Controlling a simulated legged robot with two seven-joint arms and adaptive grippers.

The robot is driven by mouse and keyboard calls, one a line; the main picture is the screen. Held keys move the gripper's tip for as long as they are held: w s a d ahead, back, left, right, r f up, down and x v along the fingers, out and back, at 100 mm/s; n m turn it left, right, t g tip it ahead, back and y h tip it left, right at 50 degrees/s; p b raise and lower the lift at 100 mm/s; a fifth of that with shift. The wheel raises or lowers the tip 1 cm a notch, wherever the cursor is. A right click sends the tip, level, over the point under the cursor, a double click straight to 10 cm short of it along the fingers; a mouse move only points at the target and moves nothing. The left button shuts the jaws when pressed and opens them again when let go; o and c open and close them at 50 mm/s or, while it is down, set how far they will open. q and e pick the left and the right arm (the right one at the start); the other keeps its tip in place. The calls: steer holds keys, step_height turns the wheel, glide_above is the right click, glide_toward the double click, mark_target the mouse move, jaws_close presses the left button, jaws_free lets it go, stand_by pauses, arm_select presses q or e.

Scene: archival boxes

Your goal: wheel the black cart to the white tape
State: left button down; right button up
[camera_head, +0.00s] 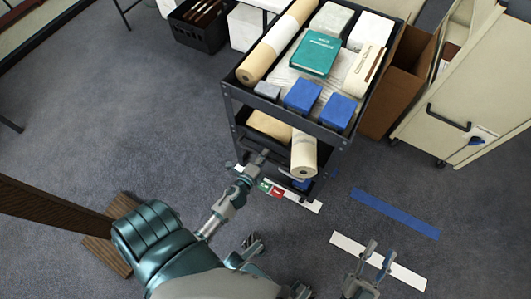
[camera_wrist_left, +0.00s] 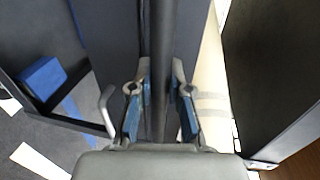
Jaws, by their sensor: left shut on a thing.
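The black cart (camera_head: 290,113) stands upright at the upper middle of the head view, with a loaded top tray and a lower shelf. My left gripper (camera_head: 262,158) is at its near side, low down, shut on a dark bar of the cart (camera_wrist_left: 160,70) in the left wrist view. Another white tape strip (camera_head: 345,243) lies nearer, to the right. My right gripper (camera_head: 379,250) is open and empty above that strip.
Blue tape (camera_head: 395,213) lies on the carpet right of the cart. A brown carton (camera_head: 400,85) and a cream wheeled cabinet (camera_head: 465,90) stand close to the cart's right. A black crate (camera_head: 200,28) is behind left. Open carpet (camera_head: 110,110) lies to the left.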

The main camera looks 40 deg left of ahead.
arm_select(q)
steer(key=shift+s+d+f, duration=0.25)
steer(key=shift+s+f, duration=0.05)
steer(key=shift+s, duration=0.4)
steer(key=c, duration=1.1)
jaws_free()
steer(key=shift+w+a+r, duration=0.1)
steer(key=v, duration=1.2)
